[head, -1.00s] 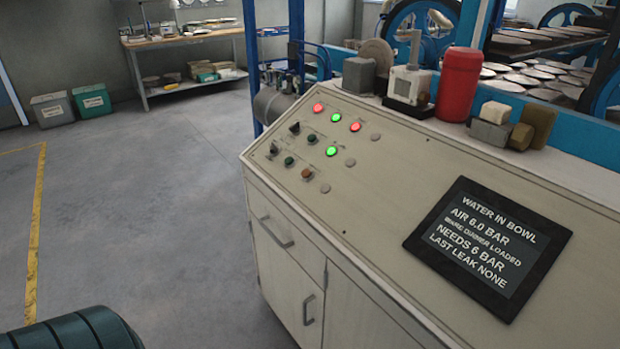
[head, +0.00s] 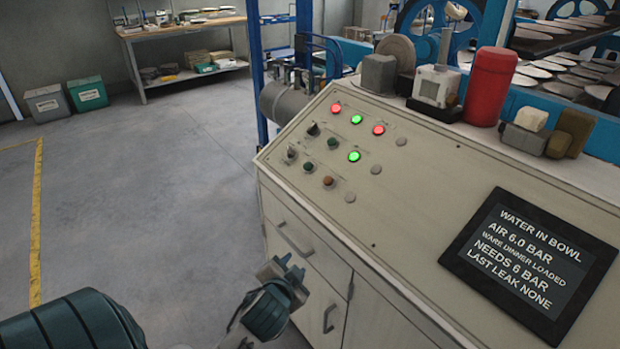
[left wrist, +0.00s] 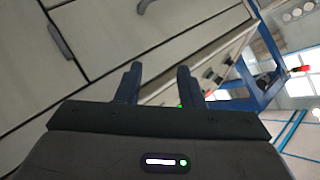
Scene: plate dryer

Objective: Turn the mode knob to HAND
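The sloped cream control panel (head: 400,190) carries two dark knobs: an upper one (head: 313,129) and a lower-left one (head: 291,154). Their labels are too small to read, so I cannot tell which is the mode knob or where it points. My left gripper (head: 285,268) is below and in front of the panel, near the cabinet doors, apart from both knobs. In the left wrist view its two fingers (left wrist: 158,82) stand apart with nothing between them. The panel's edge with small controls (left wrist: 213,75) shows beyond the fingers. My right gripper is out of view.
Green and red lamps (head: 356,119) and small buttons (head: 328,181) sit close around the knobs. A screen (head: 530,262) reads "WATER IN BOWL". A red canister (head: 491,87) and small blocks stand on the back ledge. Cabinet handles (head: 295,238) stick out below. The floor at left is clear.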

